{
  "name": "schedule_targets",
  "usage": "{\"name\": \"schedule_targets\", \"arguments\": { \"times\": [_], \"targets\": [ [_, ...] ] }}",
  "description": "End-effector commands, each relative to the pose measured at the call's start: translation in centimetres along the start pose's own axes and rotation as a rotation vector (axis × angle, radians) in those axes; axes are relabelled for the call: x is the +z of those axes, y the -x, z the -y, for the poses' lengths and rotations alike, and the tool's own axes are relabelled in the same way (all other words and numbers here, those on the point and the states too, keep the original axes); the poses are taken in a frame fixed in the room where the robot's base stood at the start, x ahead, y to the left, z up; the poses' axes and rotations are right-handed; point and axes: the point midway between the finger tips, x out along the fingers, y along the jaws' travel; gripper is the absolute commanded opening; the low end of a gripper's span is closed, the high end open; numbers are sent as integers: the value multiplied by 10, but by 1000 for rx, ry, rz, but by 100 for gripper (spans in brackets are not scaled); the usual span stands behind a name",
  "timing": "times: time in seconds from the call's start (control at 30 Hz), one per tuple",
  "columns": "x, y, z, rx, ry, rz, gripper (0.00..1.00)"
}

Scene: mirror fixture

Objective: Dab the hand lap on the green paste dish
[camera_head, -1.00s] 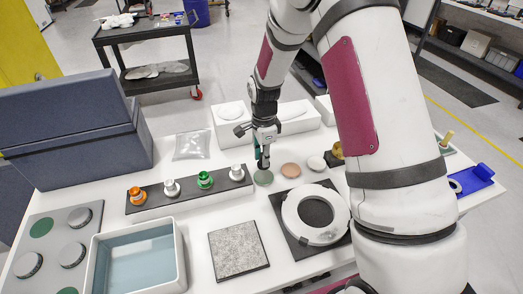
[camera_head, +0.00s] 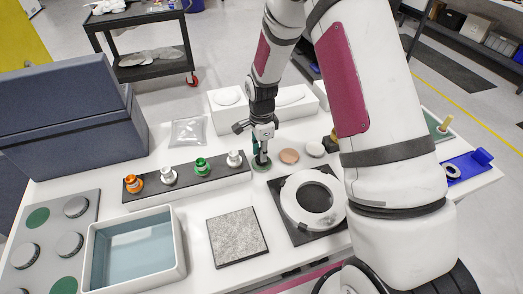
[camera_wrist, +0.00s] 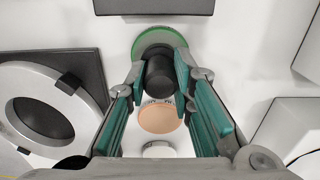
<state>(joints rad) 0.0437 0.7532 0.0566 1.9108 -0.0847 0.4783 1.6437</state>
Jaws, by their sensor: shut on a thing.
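My gripper (camera_head: 262,146) is shut on the hand lap, a dark round piece (camera_wrist: 160,74) held between the teal finger pads in the wrist view. In the head view the hand lap (camera_head: 261,159) points down at the green paste dish (camera_head: 260,168), overlapping its upper part. In the wrist view the green dish (camera_wrist: 158,36) shows as a green-rimmed disc behind the lap, partly covered by it. Lap and dish appear to meet or nearly meet; I cannot tell if they touch.
A tan dish (camera_head: 289,156) and a white dish (camera_head: 315,149) stand right of the green one. A dark rack (camera_head: 215,173) with several coloured bottles is left. A white ring fixture (camera_head: 289,205), a grey speckled plate (camera_head: 236,237) and a blue-grey tray (camera_head: 181,262) lie nearer.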

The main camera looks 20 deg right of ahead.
Motion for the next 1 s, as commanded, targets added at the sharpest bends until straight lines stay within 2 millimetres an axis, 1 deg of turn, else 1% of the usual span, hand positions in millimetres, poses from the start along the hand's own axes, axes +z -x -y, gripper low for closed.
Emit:
{"name": "schedule_targets", "arguments": {
  "times": [0.33,1.0],
  "targets": [
    [0,0,0,-1,0,0,0],
    [0,-7,0,-1,0,0,0]
  ]
}}
